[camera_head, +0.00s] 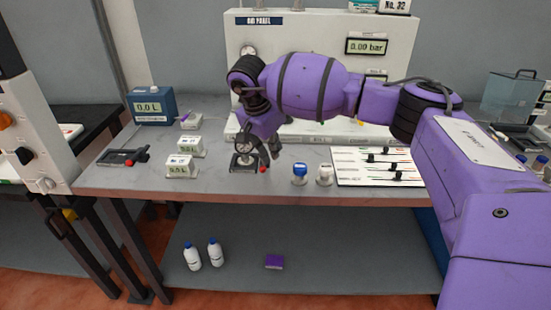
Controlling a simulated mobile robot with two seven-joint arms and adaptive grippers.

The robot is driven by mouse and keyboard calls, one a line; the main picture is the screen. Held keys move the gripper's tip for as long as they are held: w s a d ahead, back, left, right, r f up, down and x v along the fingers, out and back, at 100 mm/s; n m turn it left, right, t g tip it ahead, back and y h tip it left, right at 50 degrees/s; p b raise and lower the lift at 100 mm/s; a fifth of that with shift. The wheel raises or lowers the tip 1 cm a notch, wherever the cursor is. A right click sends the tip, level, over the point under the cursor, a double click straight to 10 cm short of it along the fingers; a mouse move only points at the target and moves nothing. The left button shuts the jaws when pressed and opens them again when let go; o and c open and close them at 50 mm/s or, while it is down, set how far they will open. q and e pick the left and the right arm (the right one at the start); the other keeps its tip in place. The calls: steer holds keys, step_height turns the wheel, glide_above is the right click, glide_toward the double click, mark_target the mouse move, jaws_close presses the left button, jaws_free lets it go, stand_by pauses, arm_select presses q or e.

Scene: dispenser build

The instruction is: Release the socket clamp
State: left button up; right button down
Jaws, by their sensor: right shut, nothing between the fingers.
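My purple right arm reaches across from the right over the bench. Its gripper (270,151) points down, shut and empty, just above the bench and beside a small black fixture. This fixture (244,165) has a dark base and a red knob, and it looks like the socket clamp. My wrist and gripper hide part of its upper side, so I cannot tell whether its clamp is closed or whether the gripper touches it. A second black device with a red-tipped lever (124,157) lies on the bench at the left. My left gripper is not in view.
The grey bench (215,183) carries small white meters (181,166), a blue display box (152,106), a blue-capped jar (300,174), a white-capped jar (324,175) and a slider board (375,167). The white air panel (300,35) stands behind. Bottles (192,257) are on the lower shelf.

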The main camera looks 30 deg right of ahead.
steer(key=v, duration=0.8)
steer(key=shift+d+r, duration=0.15)
steer(key=shift+r, duration=0.05)
